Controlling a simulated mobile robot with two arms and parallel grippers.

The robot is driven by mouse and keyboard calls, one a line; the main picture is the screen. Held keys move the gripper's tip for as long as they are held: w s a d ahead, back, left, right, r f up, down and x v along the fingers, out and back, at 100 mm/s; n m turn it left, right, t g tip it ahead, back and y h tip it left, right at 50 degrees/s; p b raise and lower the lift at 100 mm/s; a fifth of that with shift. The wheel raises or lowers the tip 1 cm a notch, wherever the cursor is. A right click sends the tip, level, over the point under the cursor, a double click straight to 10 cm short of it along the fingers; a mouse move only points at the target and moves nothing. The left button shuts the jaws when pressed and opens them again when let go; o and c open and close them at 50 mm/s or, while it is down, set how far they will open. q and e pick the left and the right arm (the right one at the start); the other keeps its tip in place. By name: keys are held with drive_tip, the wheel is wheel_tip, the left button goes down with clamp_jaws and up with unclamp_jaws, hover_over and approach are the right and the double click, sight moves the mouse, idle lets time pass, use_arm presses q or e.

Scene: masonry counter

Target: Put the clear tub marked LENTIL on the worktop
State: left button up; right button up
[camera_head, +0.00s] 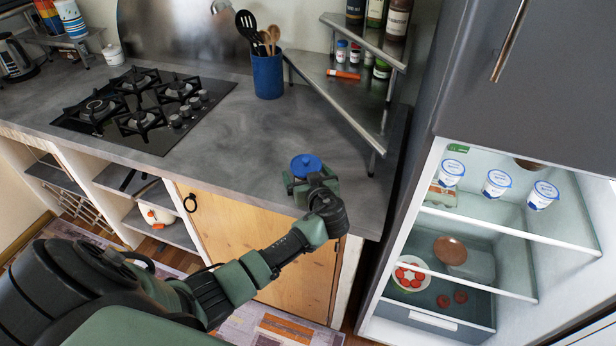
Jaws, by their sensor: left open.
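A tub with a round blue lid (305,164) stands on the grey worktop (235,150), near its front edge at the right. Its body is mostly hidden by my gripper, and I cannot read a LENTIL mark on it. My left gripper (308,180) is open at the tub, with its green fingers to either side of it below the lid. I cannot tell whether the fingers touch the tub. My right gripper is out of view.
A black gas hob (145,108) fills the left of the worktop. A blue utensil pot (267,75) and a metal corner shelf (345,95) stand behind the tub. An open fridge (500,235) is at the right. The worktop between hob and tub is clear.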

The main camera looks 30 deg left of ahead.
use_arm(q)
drive_tip(key=b+v, duration=0.2)
drive_tip(key=v, duration=0.9)
drive_tip(key=shift+r, duration=0.1)
drive_tip(key=shift+s+d+r, duration=0.25)
drive_tip(key=shift+s+d, duration=0.05)
drive_tip(key=shift+d, duration=0.05)
idle(0.7)
